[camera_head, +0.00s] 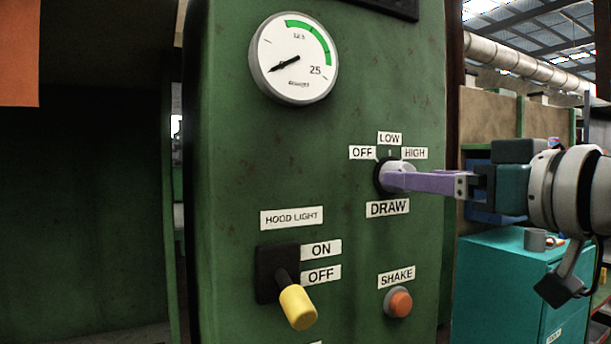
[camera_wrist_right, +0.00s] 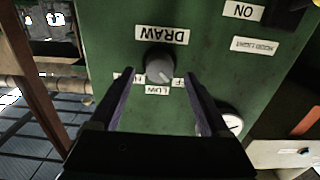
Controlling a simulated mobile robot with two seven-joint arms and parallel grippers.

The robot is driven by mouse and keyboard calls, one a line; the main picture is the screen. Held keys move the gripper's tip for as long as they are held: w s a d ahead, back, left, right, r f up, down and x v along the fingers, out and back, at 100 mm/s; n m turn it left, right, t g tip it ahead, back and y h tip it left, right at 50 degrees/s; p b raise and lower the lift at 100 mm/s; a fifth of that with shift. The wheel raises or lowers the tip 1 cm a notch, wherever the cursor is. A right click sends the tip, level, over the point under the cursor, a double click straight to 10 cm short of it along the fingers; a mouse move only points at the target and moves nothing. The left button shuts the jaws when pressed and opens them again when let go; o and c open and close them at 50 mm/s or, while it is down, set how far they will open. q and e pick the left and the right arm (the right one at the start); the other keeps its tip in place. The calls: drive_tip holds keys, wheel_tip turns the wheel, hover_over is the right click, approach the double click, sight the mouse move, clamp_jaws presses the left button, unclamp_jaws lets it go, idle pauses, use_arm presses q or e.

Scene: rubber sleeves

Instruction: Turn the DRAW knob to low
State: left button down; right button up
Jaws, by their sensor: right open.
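The grey DRAW knob (camera_head: 392,176) is on the green panel, above the DRAW label (camera_head: 388,208) and below the OFF, LOW and HIGH labels. In the right wrist view, which is upside down, the knob (camera_wrist_right: 159,66) shows between my fingers. A pale mark on it seems to point toward the OFF side, but is too small to be sure. My right gripper (camera_head: 405,180) reaches in from the right with its purple fingers at the knob. In the wrist view the right gripper (camera_wrist_right: 158,82) is open, with a finger on either side of the knob. My left gripper is out of view.
A round gauge (camera_head: 294,59) is at the panel's upper left. A yellow-handled HOOD LIGHT lever (camera_head: 297,306) juts out at lower left. An orange SHAKE button (camera_head: 399,303) is below the knob. A teal cabinet (camera_head: 500,290) with a grey mug (camera_head: 535,239) stands at right.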

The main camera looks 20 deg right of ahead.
drive_tip(key=shift+w+a, duration=0.1)
drive_tip(key=shift+w, duration=1.15)
clamp_jaws()
